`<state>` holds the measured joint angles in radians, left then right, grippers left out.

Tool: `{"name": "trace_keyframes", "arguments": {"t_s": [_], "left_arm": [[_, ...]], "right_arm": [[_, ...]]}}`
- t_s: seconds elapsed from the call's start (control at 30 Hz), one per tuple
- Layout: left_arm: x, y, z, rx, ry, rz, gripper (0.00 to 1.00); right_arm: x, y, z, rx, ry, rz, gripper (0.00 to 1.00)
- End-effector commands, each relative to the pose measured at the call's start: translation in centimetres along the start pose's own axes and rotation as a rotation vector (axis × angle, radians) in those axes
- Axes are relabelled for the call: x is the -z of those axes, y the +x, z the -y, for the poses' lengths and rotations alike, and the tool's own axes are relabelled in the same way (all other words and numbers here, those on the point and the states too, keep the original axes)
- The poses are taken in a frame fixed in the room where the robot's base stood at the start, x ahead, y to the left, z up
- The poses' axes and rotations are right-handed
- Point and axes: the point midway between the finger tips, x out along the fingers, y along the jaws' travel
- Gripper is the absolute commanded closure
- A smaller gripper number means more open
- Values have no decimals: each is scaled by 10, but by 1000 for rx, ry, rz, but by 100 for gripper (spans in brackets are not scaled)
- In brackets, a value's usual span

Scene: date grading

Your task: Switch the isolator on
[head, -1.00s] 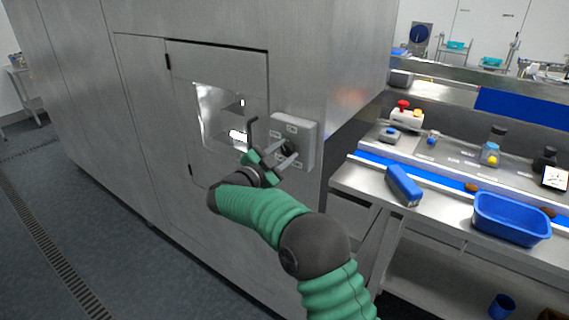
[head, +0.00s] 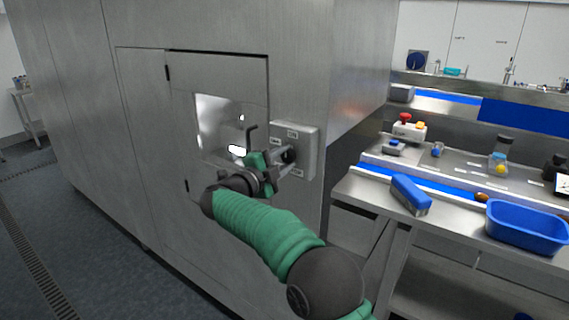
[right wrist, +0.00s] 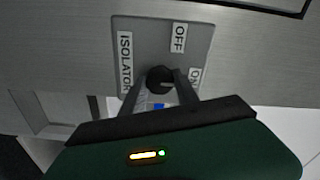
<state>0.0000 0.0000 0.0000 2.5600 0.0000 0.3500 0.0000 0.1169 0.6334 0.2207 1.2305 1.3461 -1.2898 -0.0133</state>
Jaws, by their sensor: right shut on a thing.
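The isolator (head: 307,138) is a grey box with white labels on the steel cabinet's front, near its right corner. In the right wrist view its plate (right wrist: 145,30) carries the labels ISOLATOR, OFF and ON. Its round black knob (right wrist: 159,77) sits between the fingers of my right gripper (right wrist: 160,88). My right gripper (head: 286,158) is shut on the knob, one finger on each side. A small pale mark shows on the knob's right side; I cannot tell its exact setting. My left gripper is not in view.
The cabinet door (head: 150,110) has a bent handle (head: 250,138) just left of my right gripper. Floor at left is clear.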

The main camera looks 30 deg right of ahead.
Motion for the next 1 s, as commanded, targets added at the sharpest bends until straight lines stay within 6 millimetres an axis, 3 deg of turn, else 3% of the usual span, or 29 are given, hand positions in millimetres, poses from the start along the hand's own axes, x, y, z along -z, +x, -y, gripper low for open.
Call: {"name": "trace_keyframes", "arguments": {"t_s": [0.03,0.4,0.43,0.57,0.87,1.0], "left_arm": [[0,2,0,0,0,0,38],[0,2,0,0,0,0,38],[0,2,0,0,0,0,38],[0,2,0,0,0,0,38],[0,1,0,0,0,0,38],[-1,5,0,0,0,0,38]], "right_arm": [[-4,-2,-8,-14,-1,4,100],[-4,-2,-8,-15,1,4,100],[-4,-2,-8,-14,1,4,60],[-3,-1,-7,-12,2,3,43],[-2,0,-4,-8,4,2,42],[-3,-14,-5,-7,4,4,42]]}}
